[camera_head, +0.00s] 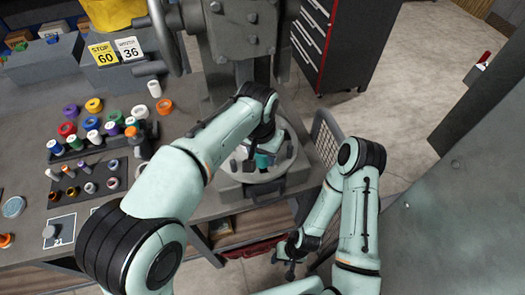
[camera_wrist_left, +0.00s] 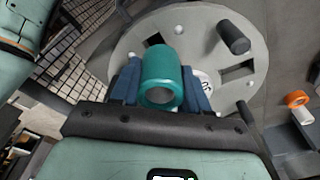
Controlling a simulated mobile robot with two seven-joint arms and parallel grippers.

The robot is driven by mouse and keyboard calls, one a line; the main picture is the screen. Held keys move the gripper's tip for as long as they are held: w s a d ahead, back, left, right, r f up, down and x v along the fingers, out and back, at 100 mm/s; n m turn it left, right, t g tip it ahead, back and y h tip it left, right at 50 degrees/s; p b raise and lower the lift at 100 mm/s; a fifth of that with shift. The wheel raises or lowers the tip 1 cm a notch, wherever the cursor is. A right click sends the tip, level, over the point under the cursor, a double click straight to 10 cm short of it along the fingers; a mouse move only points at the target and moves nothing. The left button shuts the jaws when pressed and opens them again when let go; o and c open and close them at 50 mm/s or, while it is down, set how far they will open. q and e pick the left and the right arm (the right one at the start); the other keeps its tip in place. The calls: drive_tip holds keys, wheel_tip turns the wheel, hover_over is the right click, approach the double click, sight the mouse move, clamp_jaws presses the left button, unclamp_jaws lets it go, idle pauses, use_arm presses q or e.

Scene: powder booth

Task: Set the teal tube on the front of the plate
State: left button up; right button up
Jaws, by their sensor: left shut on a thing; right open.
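The teal tube (camera_wrist_left: 160,72) is held between the two dark blue fingers of my left gripper (camera_wrist_left: 161,84) in the left wrist view. A small part of the tube (camera_head: 263,160) shows in the head view below my left gripper (camera_head: 258,150). The round grey plate (camera_wrist_left: 204,30) lies beyond the tube and also shows in the head view (camera_head: 290,167). I cannot tell whether the tube touches the plate. A white label (camera_wrist_left: 203,78) on it is partly hidden. My right gripper (camera_head: 289,258) is open and empty, low in front of the bench.
A dark peg (camera_wrist_left: 233,40) stands on the plate near dark slots. A press column (camera_head: 240,40) rises behind. Left on the bench (camera_head: 180,125) are several colored rolls, a rack of small parts and number cards. A wire mesh panel (camera_head: 327,138) stands to the plate's right.

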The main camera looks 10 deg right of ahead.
use_arm(q)
drive_tip(key=shift+f, duration=0.7)
use_arm(e)
drive_tip(key=shift+s+f, duration=0.35)
drive_tip(key=shift+s, duration=0.05)
use_arm(q)
drive_tip(key=o, duration=1.2)
drive_tip(key=shift+r, duration=0.1)
use_arm(e)
drive_tip(key=shift+w, duration=0.1)
use_arm(q)
drive_tip(key=r, duration=0.4)
drive_tip(key=s+r+p, duration=0.1)
drive_tip(key=r, duration=0.3)
drive_tip(key=a+r, duration=0.1)
drive_tip(key=r, duration=0.4)
drive_tip(key=shift+s+r, duration=0.1)
drive_tip(key=shift+s, duration=0.05)
use_arm(e)
drive_tip(key=w+r, duration=0.2)
drive_tip(key=shift+w+r, duration=0.25)
drive_tip(key=shift+w, duration=0.15)
